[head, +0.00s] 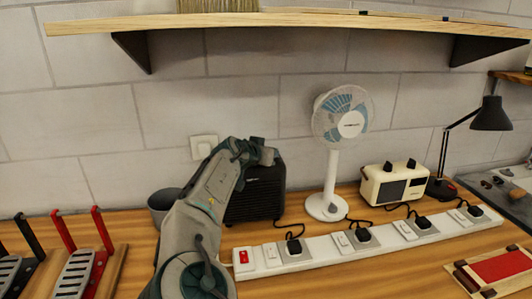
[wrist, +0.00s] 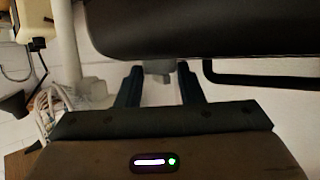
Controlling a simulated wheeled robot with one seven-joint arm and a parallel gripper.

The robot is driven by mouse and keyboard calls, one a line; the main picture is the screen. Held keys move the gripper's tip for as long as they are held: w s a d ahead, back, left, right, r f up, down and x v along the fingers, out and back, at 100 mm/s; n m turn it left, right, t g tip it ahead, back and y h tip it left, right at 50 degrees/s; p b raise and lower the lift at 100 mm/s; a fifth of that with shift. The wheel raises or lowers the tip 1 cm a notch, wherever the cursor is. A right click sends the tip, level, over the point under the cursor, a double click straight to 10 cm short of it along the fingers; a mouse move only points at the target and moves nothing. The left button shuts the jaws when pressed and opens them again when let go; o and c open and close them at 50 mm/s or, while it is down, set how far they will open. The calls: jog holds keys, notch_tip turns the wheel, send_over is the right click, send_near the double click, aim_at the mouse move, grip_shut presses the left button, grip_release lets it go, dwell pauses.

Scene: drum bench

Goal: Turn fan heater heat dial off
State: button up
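The black fan heater (head: 262,200) stands on the bench against the wall, partly hidden by my arm. My gripper (head: 262,154) is at the heater's top edge in the head view. In the wrist view the heater's dark body (wrist: 205,28) fills the top. The two fingers of my gripper (wrist: 160,82) are apart there, with a small grey knob (wrist: 157,67) between their tips, seemingly the heat dial. Narrow gaps seem to show beside it; I cannot tell whether a finger touches it. The dial's setting cannot be read.
A white fan (head: 340,124) and a cream radio (head: 394,186) stand right of the heater. A power strip (head: 320,249) with several plugs lies in front. A grey cup (head: 163,205) is left of the heater. A shelf (head: 290,20) hangs above.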

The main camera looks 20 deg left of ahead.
jog(key=shift+f+n+y+b, duration=0.15)
jog(key=shift+n+y+b, duration=0.3)
jog(key=shift+b, duration=0.4)
jog(key=y+b, duration=0.1)
jog(key=n+b, duration=0.1)
jog(key=shift+d+y+b, duration=0.25)
jog(key=shift+y+b, duration=0.05)
jog(key=shift+y, duration=0.05)
jog(key=shift+d+n+y+b, duration=0.15)
jog(key=shift+n+y+b, duration=0.6)
jog(key=shift+n+y, duration=0.05)
jog(key=shift+d+n+y+b, duration=0.15)
jog(key=shift+n+y+b, duration=0.6)
jog(key=shift+y, duration=0.05)
jog(key=shift+w+d+n+g+y+b, duration=0.15)
jog(key=shift+n+g+y+b, duration=0.1)
jog(key=shift+n+y+b, duration=0.35)
jog(key=shift+d+n+g+y+b, duration=0.15)
jog(key=shift+n+g+y+b, duration=0.1)
jog(key=shift+n+y+b, duration=0.35)
jog(key=shift+w+d+n+g+y+b, duration=0.1)
jog(key=shift+n+g+y+b, duration=0.35)
jog(key=shift+n+y+b, duration=0.45)
jog(key=shift+w+d+n+g+y+b, duration=0.1)
jog(key=shift+n+g+y+b, duration=0.5)
jog(key=shift+b, duration=0.55)
jog(key=shift+n+g+y+b, duration=0.75)
jog(key=shift+n+y+b, duration=0.15)
jog(key=shift+b, duration=0.4)
jog(key=o, duration=0.7)
